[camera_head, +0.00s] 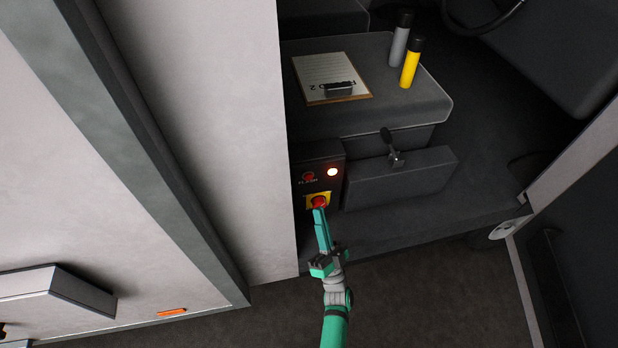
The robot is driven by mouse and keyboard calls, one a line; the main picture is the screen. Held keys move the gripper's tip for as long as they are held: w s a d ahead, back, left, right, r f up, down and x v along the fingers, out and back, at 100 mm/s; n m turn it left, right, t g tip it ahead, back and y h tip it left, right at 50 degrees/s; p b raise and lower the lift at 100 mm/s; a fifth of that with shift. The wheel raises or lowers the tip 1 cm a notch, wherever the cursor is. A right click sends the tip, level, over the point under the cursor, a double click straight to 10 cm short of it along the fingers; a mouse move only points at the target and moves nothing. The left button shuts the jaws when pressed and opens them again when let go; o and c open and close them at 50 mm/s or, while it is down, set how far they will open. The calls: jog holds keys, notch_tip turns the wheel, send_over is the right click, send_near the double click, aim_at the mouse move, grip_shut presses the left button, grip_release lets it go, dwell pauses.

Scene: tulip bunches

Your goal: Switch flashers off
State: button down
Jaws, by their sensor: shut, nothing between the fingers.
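A dark control box (330,155) sits low at the left edge of the cab opening. Its upper part carries a red knob (308,176) above a label that seems to read "FLASH", and a round lamp (332,172) that glows to its right. Below is a larger red rotary switch (319,201) on a yellow plate. My green gripper (319,211) is shut and empty. Its fingertips are right at the lower edge of the large red switch; I cannot tell whether they touch it. They partly cover its yellow plate.
A lever (390,145) stands on the dark seat base right of the box. A clipboard (330,78), a yellow cylinder (411,63) and a grey cylinder (400,38) are on the seat above. The pale vehicle wall (215,120) borders the box closely on the left.

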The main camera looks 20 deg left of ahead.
aim_at(309, 177)
jog(key=w+a, duration=0.5)
jog(key=w, duration=0.2)
dwell(0.4)
jog(key=shift+w, duration=0.2)
dwell(1.8)
jog(key=shift+w+a, duration=0.2)
jog(key=shift+w, duration=0.05)
jog(key=shift+w+a, duration=0.25)
jog(key=shift+w, duration=0.05)
dwell(1.1)
jog(key=shift+s+d, duration=0.4)
jog(key=shift+s, duration=0.35)
jog(key=shift+s+d, duration=0.1)
